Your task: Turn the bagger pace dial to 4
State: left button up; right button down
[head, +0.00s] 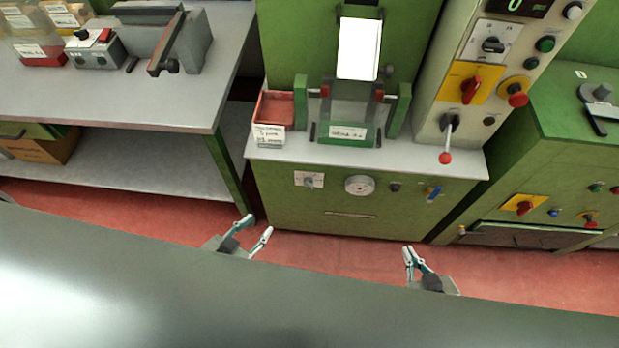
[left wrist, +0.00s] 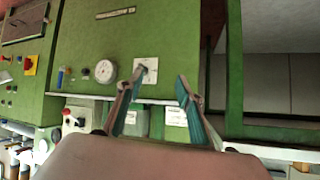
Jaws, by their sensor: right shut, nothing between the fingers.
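A small grey dial (head: 309,181) on a white plate sits on the green front panel of the middle machine, left of a round gauge. I take it as the pace dial; its marks are too small to read. In the left wrist view the dial (left wrist: 146,69) shows beside the tip of one finger, with a gap I cannot judge. My left gripper (head: 258,226) is open and empty, below and left of the dial in the head view. It also shows open in the left wrist view (left wrist: 162,77). My right gripper (head: 409,250) is shut and empty, low on the right.
A lever with a red ball (head: 445,157) hangs above right. A workbench (head: 150,105) stands left. Red floor is clear before the machine.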

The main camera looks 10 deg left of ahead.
aim_at(308, 182)
jog(key=l, duration=0.45)
jog(key=k+l+u, duration=0.1)
jog(key=l, duration=0.3)
jog(key=k+l+u, duration=0.1)
jog(key=l, duration=0.35)
jog(key=k+l, duration=0.1)
jog(key=l, duration=0.3)
jog(key=k+l+u, duration=0.1)
jog(key=l, duration=0.35)
